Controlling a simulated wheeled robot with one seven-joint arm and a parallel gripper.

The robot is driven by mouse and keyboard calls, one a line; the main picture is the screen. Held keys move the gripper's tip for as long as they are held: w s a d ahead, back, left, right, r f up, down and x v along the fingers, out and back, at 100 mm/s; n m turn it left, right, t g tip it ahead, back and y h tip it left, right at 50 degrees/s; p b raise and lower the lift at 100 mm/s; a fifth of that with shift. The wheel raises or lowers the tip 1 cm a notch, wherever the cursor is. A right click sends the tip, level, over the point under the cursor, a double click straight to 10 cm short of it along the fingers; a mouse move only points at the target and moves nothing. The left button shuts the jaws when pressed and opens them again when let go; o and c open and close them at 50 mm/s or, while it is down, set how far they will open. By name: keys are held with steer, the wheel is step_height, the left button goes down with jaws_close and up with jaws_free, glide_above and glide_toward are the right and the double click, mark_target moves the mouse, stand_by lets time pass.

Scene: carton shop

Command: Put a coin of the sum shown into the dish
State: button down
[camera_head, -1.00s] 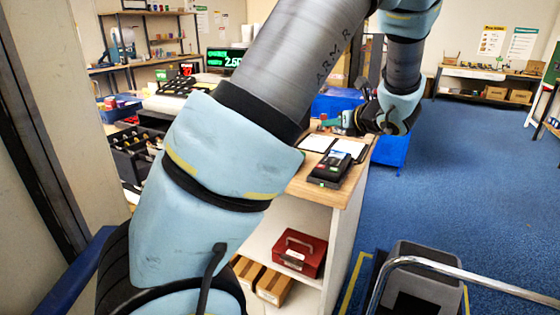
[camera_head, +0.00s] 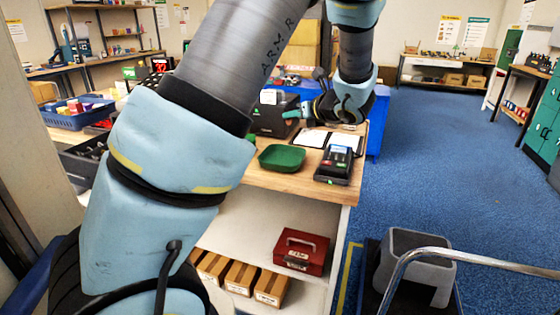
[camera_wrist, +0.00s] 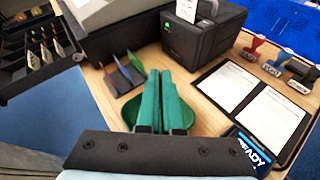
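The green dish (camera_head: 282,158) sits on the wooden counter, left of the card terminal. It shows in the wrist view (camera_wrist: 183,114), partly hidden behind my fingers. My gripper (camera_wrist: 160,74) has two long green fingers lying side by side, with only a thin dark line between them. No coin shows at them. In the wrist view they overlap the dish; whether they touch it I cannot tell. In the head view my gripper (camera_head: 292,113) is above the counter's far part.
A black printer (camera_wrist: 203,40) and small coloured upright cards (camera_wrist: 122,73) stand beyond the dish. The card terminal (camera_head: 336,164) and an open folder (camera_head: 328,137) are to its right. A red cash box (camera_head: 300,251) sits on the shelf below.

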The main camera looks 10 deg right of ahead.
steer(key=shift+f+b, duration=1.9)
steer(key=shift+f, duration=0.75)
steer(key=c, duration=1)
jaws_free()
steer(key=shift+r, duration=0.1)
